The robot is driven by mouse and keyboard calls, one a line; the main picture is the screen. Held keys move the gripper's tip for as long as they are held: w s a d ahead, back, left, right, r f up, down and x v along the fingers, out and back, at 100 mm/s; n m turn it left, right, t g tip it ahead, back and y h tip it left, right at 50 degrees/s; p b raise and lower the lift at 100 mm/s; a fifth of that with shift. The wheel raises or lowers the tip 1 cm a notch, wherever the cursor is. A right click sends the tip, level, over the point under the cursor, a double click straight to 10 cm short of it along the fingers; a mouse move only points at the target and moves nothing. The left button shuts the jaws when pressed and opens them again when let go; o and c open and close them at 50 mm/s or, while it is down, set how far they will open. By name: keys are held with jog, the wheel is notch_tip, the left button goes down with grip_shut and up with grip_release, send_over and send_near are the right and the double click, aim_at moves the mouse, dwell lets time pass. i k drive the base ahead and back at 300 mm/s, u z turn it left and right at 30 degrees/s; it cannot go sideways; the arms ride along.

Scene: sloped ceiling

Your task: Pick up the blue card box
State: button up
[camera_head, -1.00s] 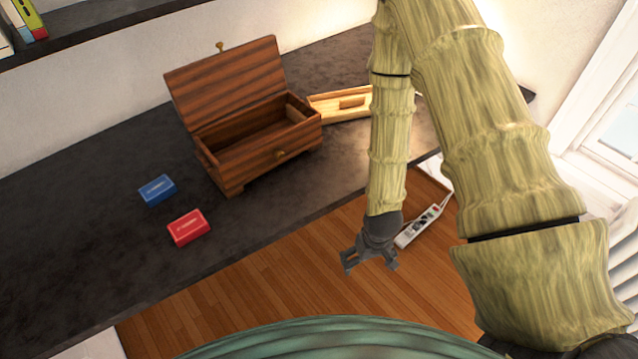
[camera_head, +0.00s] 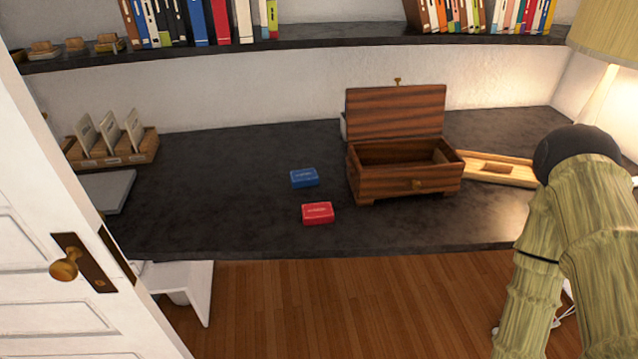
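The blue card box (camera_head: 305,177) lies flat on the dark desk top (camera_head: 220,190), left of an open wooden chest. A red card box (camera_head: 318,213) lies just in front of it, nearer the desk's front edge, with a gap between them. My arm reaches down along the right side of the head view, well to the right of both boxes. My gripper is outside the picture.
The wooden chest (camera_head: 407,182) stands open with its lid up; a light wooden tray (camera_head: 498,168) lies right of it. A card holder (camera_head: 112,148) and grey slab (camera_head: 108,190) are at left. A shelf (camera_head: 320,42) hangs above; a white door (camera_head: 60,210) stands at left.

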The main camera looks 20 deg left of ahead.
aim_at(305, 177)
jog(key=z, duration=0.35)
jog(key=i, duration=0.7)
jog(key=u, duration=1.2)
jog(key=k, duration=0.5)
jog(key=u, duration=0.05)
